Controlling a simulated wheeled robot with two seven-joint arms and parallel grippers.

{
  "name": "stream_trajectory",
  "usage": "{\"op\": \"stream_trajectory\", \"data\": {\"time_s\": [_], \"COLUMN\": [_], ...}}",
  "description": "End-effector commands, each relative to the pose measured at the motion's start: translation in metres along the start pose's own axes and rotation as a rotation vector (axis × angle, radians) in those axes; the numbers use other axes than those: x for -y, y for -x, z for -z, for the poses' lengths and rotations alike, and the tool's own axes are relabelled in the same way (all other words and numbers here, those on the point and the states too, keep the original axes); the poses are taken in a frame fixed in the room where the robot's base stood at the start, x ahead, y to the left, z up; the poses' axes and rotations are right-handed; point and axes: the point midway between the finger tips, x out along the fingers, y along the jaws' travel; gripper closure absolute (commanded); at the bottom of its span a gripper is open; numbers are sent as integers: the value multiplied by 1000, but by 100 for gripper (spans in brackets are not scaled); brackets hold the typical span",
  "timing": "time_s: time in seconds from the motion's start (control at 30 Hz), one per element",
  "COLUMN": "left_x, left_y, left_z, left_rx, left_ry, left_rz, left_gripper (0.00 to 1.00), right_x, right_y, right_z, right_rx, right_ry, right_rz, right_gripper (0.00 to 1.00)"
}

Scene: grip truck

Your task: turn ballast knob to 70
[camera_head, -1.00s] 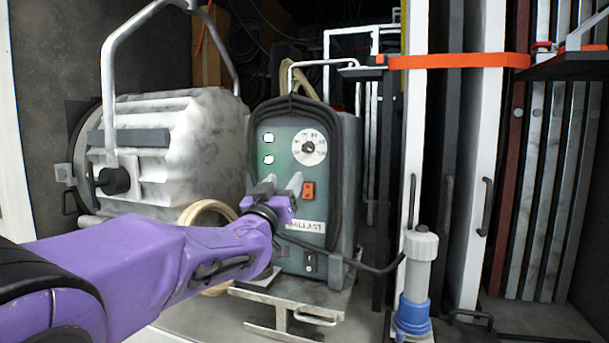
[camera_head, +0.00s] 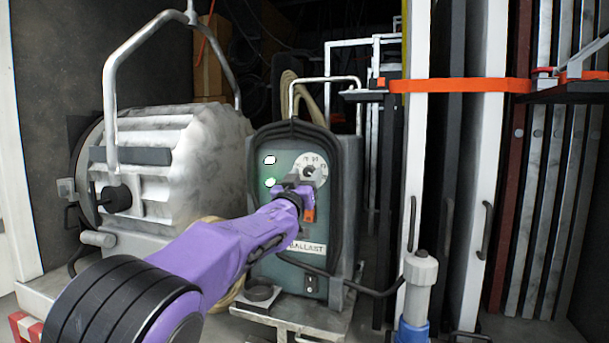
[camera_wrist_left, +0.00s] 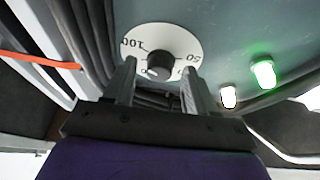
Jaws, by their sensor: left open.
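The ballast (camera_head: 270,232) is a green-fronted box with a dark frame, standing upright in the middle of the head view. Its black knob (camera_wrist_left: 160,66) sits on a white round dial in the left wrist view, where 100 and 50 can be read. The dial (camera_head: 311,168) also shows in the head view, partly hidden by my gripper. My left gripper (camera_head: 298,178) is open in front of the ballast face. In the wrist view its two fingers (camera_wrist_left: 158,85) point at the dial, one to each side of the knob's lower part. I cannot tell whether they touch it. My right gripper is not in view.
Two lit lamps (camera_wrist_left: 263,74) are beside the dial. An orange switch (camera_head: 309,214) is just below my gripper. A large white lamp head (camera_head: 170,150) stands left. A grey and blue connector (camera_head: 420,290) and white panels (camera_head: 480,170) stand right.

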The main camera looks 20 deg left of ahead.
Motion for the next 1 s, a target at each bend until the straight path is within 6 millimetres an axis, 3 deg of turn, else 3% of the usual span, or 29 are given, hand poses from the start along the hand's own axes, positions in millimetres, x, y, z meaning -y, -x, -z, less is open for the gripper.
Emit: {"op": "stream_trajectory", "data": {"time_s": [0.03,0.2,0.57,1.0], "left_x": [0,0,-1,-4], "left_y": [0,0,0,-1], "left_z": [0,0,0,3], "left_rx": [0,0,-2,-13], "left_ry": [0,0,42,347], "left_rz": [0,0,16,141], "left_gripper": [47,100,100,100], "right_x": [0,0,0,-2], "right_y": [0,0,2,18], "right_z": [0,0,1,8], "right_rx": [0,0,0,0], "right_ry": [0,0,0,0], "right_rz": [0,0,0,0], "right_gripper": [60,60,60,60]}}
